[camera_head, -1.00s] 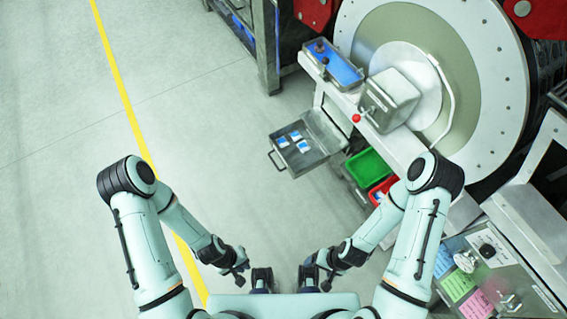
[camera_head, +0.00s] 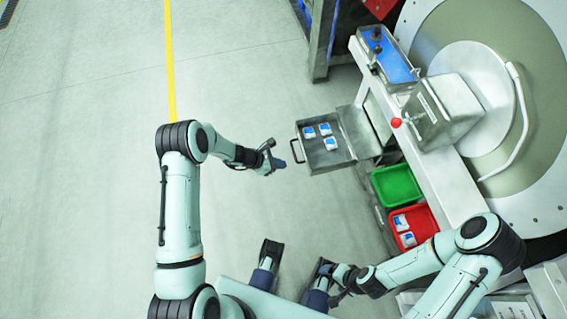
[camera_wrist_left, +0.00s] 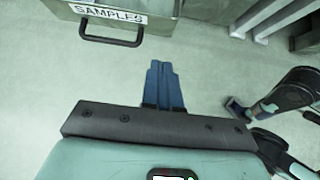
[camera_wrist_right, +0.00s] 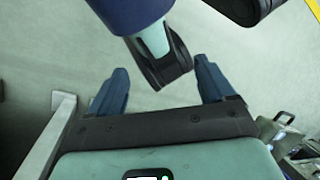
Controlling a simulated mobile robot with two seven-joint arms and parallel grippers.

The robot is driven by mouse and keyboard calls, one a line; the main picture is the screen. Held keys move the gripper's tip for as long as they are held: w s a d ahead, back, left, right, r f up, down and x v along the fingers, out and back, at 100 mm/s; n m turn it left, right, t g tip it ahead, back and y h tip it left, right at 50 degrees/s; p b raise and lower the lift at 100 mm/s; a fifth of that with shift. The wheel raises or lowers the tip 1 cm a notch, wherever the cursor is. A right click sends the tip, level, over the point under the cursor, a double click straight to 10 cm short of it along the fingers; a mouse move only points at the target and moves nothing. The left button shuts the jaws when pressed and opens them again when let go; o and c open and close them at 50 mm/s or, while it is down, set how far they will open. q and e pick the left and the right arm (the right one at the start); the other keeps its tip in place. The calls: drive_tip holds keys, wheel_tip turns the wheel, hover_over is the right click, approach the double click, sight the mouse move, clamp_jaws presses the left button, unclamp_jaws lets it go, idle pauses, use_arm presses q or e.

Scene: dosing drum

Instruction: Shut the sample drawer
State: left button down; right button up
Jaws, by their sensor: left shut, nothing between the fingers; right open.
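The sample drawer (camera_head: 316,154) is pulled out from the machine's front, with several blue-and-white packets lying in it. In the left wrist view its front, labelled SAMPLES (camera_wrist_left: 110,14), and its dark handle (camera_wrist_left: 112,40) show at the upper left. My left gripper (camera_head: 279,163) is shut and empty, a short way to the left of the handle (camera_head: 295,151) and not touching it. Its closed fingers (camera_wrist_left: 164,68) point toward the floor below and right of the handle. My right gripper (camera_wrist_right: 162,85) is open and empty, low near my base and away from the drawer.
A green bin (camera_head: 396,186) and a red bin (camera_head: 411,222) with packets stand below and right of the drawer. The floor left of the drawer is clear.

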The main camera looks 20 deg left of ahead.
sight(309, 166)
use_arm(q)
drive_tip(key=x, duration=0.3)
drive_tip(key=r+b+x, duration=0.1)
drive_tip(key=x, duration=0.2)
drive_tip(key=d+x, duration=0.1)
drive_tip(key=x, duration=0.2)
drive_tip(key=shift+w+d+r, duration=0.15)
drive_tip(key=shift+w+d, duration=0.05)
drive_tip(key=shift+w, duration=0.2)
drive_tip(key=shift+w+d+b, duration=0.3)
drive_tip(key=shift+w+d, duration=0.05)
drive_tip(key=shift+d, duration=0.05)
use_arm(e)
drive_tip(key=shift+w+d+f+t, duration=0.2)
drive_tip(key=shift+w+d+f, duration=0.05)
drive_tip(key=shift+w+f, duration=0.35)
drive_tip(key=shift+w+d+f+t, duration=0.2)
drive_tip(key=shift+w+d+f, duration=0.05)
drive_tip(key=shift+w+f, duration=0.3)
use_arm(q)
drive_tip(key=shift+d, duration=0.1)
